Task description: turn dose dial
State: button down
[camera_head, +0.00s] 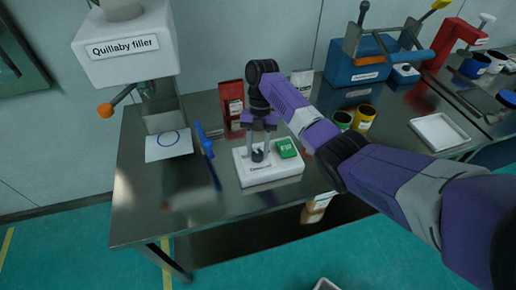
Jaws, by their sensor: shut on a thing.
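The dose dial (257,155) is a small dark knob on top of a white base unit (250,178) on the steel table. A green block or display (286,148) sits at the right of the same unit. My gripper (259,153) points down over the unit, its two grey fingers on either side of the dial and shut on it. The fingers hide part of the dial, so its pointer setting cannot be read.
The Quillaby filler (125,60) stands at the left with an orange-knobbed lever. A blue-handled tool (204,140) is beside it. A red bag (231,105) stands behind my gripper. Cups (362,118), a white tray (440,132) and a blue machine (358,72) are to the right. The front left tabletop is clear.

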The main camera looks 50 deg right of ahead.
dwell(0.5)
jog(key=c, duration=0.9)
grip_release()
jog(key=p+v, duration=0.2)
jog(key=v, duration=0.5)
jog(key=shift+w+r+p, duration=0.15)
jog(key=shift+r+p, duration=0.15)
jog(key=shift+r, duration=0.1)
